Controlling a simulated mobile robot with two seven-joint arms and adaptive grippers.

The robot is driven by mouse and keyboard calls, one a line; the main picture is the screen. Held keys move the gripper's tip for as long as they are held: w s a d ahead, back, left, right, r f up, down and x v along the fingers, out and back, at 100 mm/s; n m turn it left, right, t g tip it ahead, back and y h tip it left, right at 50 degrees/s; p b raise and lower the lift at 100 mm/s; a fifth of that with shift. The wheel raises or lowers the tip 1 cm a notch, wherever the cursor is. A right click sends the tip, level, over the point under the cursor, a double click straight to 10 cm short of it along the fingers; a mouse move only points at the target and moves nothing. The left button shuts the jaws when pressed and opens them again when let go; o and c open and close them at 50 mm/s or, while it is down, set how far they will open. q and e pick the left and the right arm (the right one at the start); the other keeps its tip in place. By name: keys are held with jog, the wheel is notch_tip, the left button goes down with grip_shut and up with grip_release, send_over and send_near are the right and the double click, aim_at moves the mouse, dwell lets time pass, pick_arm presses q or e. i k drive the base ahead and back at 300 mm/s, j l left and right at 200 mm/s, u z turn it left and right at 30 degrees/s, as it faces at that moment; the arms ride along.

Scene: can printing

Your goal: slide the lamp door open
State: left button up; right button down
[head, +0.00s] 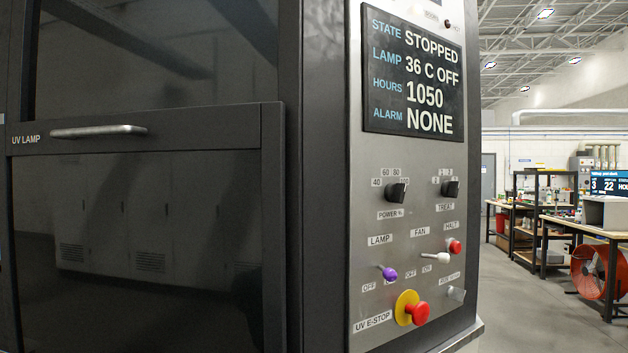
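The lamp door (150,250) is a dark, glossy panel in a black frame at the left of the head view, with a "UV LAMP" label at its upper left. A horizontal silver bar handle (98,131) runs along its top rail. Another dark panel (150,60) shows above the door's top rail. The door's lower edge is cut off by the picture, so I cannot tell its full travel. Neither of my grippers is in view, and nothing touches the handle.
A slanted control panel (408,235) stands right of the door, with knobs, switches and a red emergency stop (417,313) sticking out. Its display (410,75) reads STOPPED, lamp 36 C OFF, alarm NONE. Workbenches and an orange fan (598,272) stand far right beyond clear floor.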

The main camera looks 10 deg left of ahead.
aim_at(158, 230)
jog(key=u, duration=1.45)
jog(key=l+z, duration=0.25)
jog(key=l, duration=0.3)
